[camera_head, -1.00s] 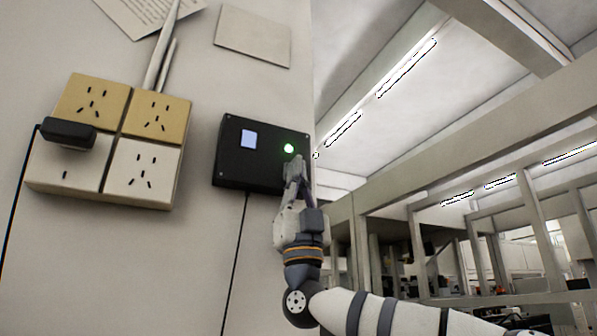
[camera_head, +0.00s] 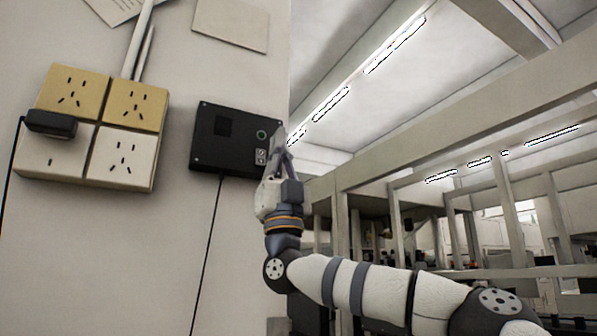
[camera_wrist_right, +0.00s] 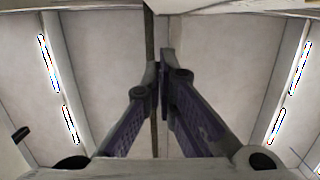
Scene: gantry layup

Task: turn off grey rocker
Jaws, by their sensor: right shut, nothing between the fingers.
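The grey rocker (camera_head: 261,157) is a small grey switch low on the right side of a black box (camera_head: 225,158) on the wall. Above it is a round green-rimmed lamp (camera_head: 262,135), now dark, and to the left a dark, blank screen (camera_head: 223,127). My right gripper (camera_head: 279,140) is shut and empty, its fingertips just right of the rocker in the head view; I cannot tell whether they touch the box. The right wrist view shows its two fingers (camera_wrist_right: 160,58) together at the tips. My left gripper is not in view.
Left of the box are yellow and white wall sockets (camera_head: 124,157) with a black plug (camera_head: 50,124) in one. A black cable (camera_head: 208,250) hangs below the box. The wall ends just right of the box; beyond are beams and open room.

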